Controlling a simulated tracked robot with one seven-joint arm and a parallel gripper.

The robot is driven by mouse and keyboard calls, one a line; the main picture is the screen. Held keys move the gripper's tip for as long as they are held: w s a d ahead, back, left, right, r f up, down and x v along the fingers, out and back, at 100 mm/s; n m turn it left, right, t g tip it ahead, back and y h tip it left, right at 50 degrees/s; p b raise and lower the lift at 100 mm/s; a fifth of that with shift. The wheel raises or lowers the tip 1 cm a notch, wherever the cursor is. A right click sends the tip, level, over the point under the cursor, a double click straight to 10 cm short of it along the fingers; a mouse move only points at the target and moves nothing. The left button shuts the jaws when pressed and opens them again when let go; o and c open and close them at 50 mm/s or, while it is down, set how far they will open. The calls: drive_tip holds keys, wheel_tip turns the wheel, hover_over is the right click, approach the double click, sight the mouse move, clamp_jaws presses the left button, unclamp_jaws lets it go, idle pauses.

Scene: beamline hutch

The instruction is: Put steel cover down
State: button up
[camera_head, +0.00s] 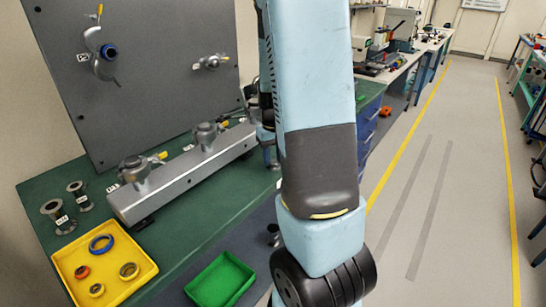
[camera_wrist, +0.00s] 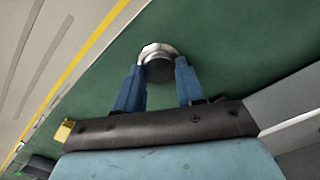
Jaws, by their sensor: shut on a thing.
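In the wrist view, my gripper (camera_wrist: 158,74) has its two blue fingers on either side of a round steel cover (camera_wrist: 160,49). The cover has a bright rim and a darker face, and the fingers are shut on it. The green bench top (camera_wrist: 235,45) lies behind it; I cannot tell whether the cover touches it. In the head view my arm fills the middle and hides most of the gripper and the cover.
A steel rail with valves (camera_head: 185,175) stands on the green bench (camera_head: 190,228). A grey upright panel (camera_head: 150,105) is behind it. A yellow tray (camera_head: 117,284) holds several rings. A green tray (camera_head: 222,282) is at the front edge. Two spool-like flanged parts (camera_head: 60,216) stand at left.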

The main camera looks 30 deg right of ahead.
sight(273, 161)
drive_tip(key=o, duration=1.1)
drive_tip(key=shift+o, duration=0.2)
wheel_tip(273, 161, up, 12)
drive_tip(key=s+a+r+n+t, duration=0.1)
drive_tip(key=s+a+r+t, duration=0.1)
drive_tip(key=s+a+r, duration=0.3)
drive_tip(key=s+a+r+n+t, duration=0.1)
drive_tip(key=s+a+r+t, duration=0.2)
drive_tip(key=s+a+r, duration=0.3)
drive_tip(key=shift+s+a+r+t, duration=0.3)
drive_tip(key=shift+s+a, duration=2.25)
drive_tip(key=shift+s, duration=0.55)
